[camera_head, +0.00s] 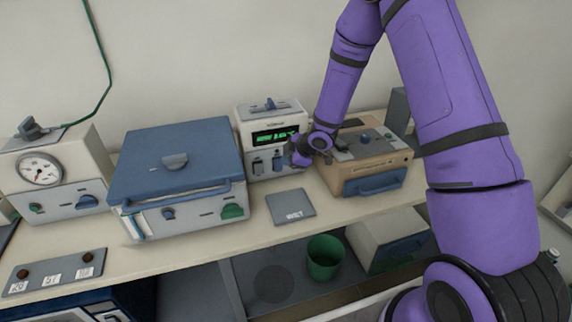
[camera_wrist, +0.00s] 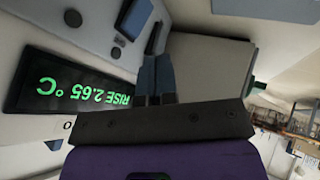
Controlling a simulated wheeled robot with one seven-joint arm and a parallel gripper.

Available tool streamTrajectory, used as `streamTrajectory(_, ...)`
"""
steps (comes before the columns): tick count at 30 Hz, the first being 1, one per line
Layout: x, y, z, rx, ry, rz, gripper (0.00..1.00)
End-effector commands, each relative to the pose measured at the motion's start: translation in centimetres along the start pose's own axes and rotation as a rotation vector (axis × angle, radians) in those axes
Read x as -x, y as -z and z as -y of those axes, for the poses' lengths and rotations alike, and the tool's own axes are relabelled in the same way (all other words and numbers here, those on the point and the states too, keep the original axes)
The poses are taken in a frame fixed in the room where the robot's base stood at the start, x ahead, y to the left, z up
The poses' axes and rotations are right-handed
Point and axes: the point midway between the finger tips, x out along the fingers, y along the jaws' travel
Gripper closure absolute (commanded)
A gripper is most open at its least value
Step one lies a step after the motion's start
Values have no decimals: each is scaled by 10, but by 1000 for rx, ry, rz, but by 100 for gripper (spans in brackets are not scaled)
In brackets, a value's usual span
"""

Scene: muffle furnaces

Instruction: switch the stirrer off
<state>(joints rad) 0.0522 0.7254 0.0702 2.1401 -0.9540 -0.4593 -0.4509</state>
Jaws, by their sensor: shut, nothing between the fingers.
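A white control box (camera_head: 268,112) stands on the bench, its green-lit display (camera_head: 275,136) facing forward. Two dark switches show below the display, a left one (camera_head: 258,166) and a right one (camera_head: 277,160). I cannot read which one is the stirrer's. In the wrist view the display (camera_wrist: 70,85) is upside down and reads "RISE 2.65 °C". A dark blue switch (camera_wrist: 134,18) and a slim lever (camera_wrist: 153,38) lie just beyond the fingertips. My gripper (camera_wrist: 157,62) is shut and empty, close to the box's right front; whether it touches the lever cannot be told. In the head view my gripper (camera_head: 296,158) partly hides that side.
A tan box with a blue handle (camera_head: 374,183) stands close on the right. A blue-lidded box (camera_head: 170,170) is on the left, beside a unit with a dial (camera_head: 40,170). A grey plate (camera_head: 291,206) lies in front; a green cup (camera_head: 324,257) is below.

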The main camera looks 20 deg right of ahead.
Motion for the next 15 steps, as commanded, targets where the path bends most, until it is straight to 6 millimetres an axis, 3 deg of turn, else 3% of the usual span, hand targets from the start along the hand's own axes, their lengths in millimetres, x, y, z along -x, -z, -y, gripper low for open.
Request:
streamTrajectory(9, 47, 2, -13, -1, -3, -1, 100)
streamTrajectory(15, 67, 3, -18, -1, -1, 0, 100)
